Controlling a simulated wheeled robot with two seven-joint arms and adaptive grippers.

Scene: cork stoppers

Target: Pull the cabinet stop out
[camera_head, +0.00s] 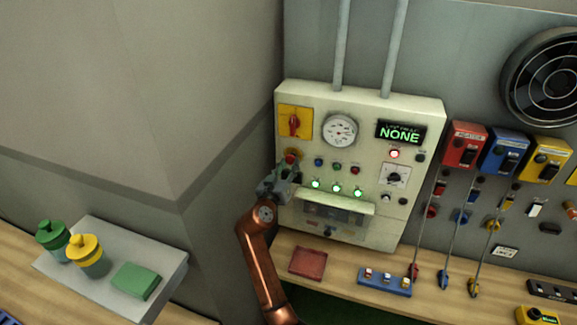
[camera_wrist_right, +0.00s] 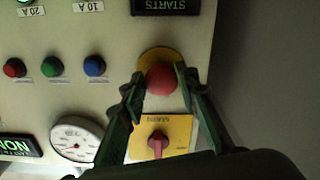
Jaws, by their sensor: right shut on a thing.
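The cabinet (camera_head: 365,110) is a cream panel on the back wall. Its stop is a red mushroom button (camera_wrist_right: 161,79) on a yellow round plate, at the cabinet's left side below the yellow switch plate with a red handle (camera_head: 294,121). The stop also shows in the head view (camera_head: 291,155), partly behind my gripper. My right gripper (camera_wrist_right: 161,76) has its two fingers on either side of the red button, shut on it. In the head view my right gripper (camera_head: 285,172) reaches the cabinet from below. My left gripper is out of view.
A round gauge (camera_head: 340,131), a display reading NONE (camera_head: 400,132) and small coloured buttons lie to the right of the stop. A ledge (camera_head: 335,201) juts out below. Red, blue and yellow boxes (camera_head: 505,150) hang farther right. A red tray (camera_head: 307,263) lies on the bench.

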